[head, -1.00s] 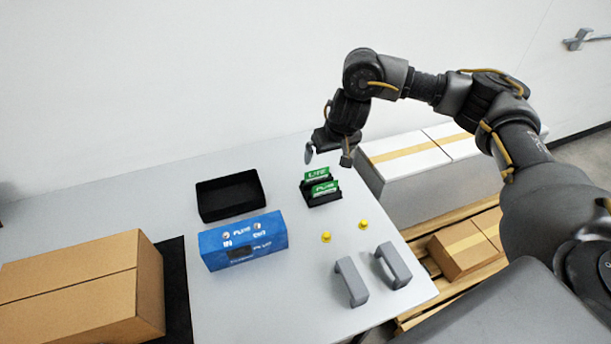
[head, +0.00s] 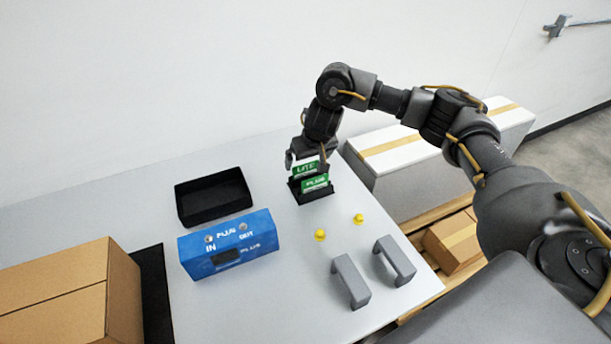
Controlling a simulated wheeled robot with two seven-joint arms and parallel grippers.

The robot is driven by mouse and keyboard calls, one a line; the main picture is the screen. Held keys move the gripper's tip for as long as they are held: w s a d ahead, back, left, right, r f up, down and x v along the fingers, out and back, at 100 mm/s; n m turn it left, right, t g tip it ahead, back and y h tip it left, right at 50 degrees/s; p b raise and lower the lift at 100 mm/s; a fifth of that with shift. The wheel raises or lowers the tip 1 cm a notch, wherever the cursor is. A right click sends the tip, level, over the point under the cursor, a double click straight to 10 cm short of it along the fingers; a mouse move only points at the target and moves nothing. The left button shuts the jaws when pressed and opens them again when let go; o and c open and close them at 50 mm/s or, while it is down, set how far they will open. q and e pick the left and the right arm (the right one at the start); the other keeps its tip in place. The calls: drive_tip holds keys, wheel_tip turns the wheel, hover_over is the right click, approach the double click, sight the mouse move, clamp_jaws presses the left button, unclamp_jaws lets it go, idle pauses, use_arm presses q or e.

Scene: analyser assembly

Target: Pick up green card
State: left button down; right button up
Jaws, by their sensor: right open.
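Two green cards stand upright in a black holder (head: 319,194) on the table. The rear green card (head: 306,170) reads "LITE" and the front green card (head: 315,183) reads "PLUS". My right gripper (head: 306,162) is open and pointing down at the rear card, with a finger on either side of it. I cannot tell whether the fingers touch the card. My left gripper is not in view.
A blue box (head: 228,245) marked IN and OUT and a black tray (head: 214,199) stand left of the holder. Two yellow knobs (head: 320,235) and two grey handles (head: 350,281) are in front. A cardboard box (head: 70,295) is at left.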

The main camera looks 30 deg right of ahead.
sight(306, 164)
drive_tip(key=shift+b+x, duration=0.35)
drive_tip(key=shift+x, duration=2.2)
drive_tip(key=c, duration=1.1)
drive_tip(key=shift+o, duration=0.2)
drive_tip(key=shift+w+r, duration=0.1)
